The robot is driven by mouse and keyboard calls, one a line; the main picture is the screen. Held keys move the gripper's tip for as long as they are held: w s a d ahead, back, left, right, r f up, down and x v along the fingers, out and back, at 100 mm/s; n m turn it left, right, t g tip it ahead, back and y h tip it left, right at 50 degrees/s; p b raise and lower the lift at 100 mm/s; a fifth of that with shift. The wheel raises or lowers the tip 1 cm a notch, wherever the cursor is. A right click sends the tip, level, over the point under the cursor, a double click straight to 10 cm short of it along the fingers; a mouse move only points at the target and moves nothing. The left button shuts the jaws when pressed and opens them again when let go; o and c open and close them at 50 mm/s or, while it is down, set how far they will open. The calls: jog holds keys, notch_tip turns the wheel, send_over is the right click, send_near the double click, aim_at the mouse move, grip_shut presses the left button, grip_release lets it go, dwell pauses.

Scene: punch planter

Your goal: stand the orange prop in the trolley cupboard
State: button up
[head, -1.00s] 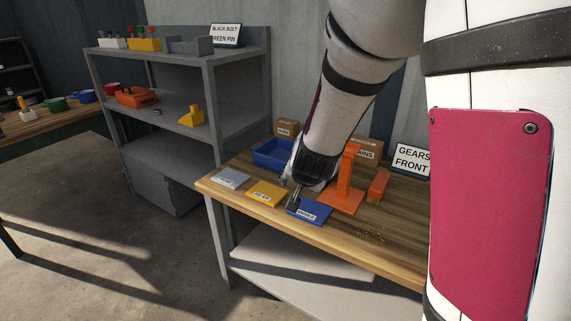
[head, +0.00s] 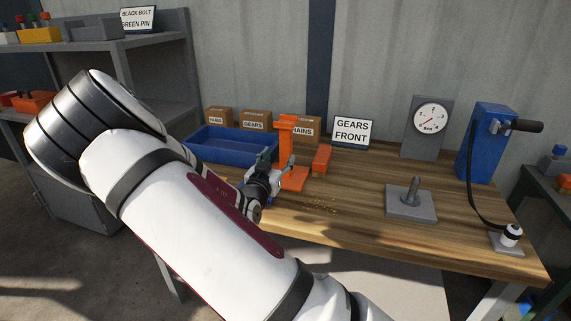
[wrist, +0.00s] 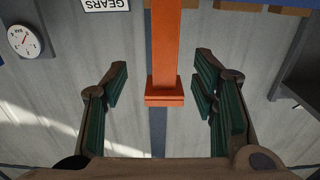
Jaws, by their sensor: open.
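The orange prop (head: 287,130), a tall post with a capped top and flat base, stands upright on the wooden bench. My gripper (head: 272,170) is open and low beside the post on its left. In the wrist view, which is upside down, the post (wrist: 165,45) shows between the two green-padded fingers of my gripper (wrist: 162,78), with gaps on both sides. Whether the fingers reach around it cannot be told. A grey cupboard (head: 90,212) sits low in the shelf unit at left, partly hidden by my arm; its door state is unclear.
An orange block (head: 321,158) lies close right of the prop. A blue bin (head: 232,145) and cardboard boxes (head: 256,119) stand behind. A grey plate with a peg (head: 411,202), a gauge (head: 428,125) and a blue pump (head: 486,145) are further right.

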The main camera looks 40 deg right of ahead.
aim_at(284, 145)
jog(key=b+x, duration=0.1)
jog(key=x, duration=0.9)
jog(key=shift+w+a+b, duration=0.15)
jog(key=shift+w+b, duration=0.2)
jog(key=shift+w, duration=0.05)
jog(key=shift+r, duration=0.1)
grip_shut()
jog(key=shift+r, duration=0.15)
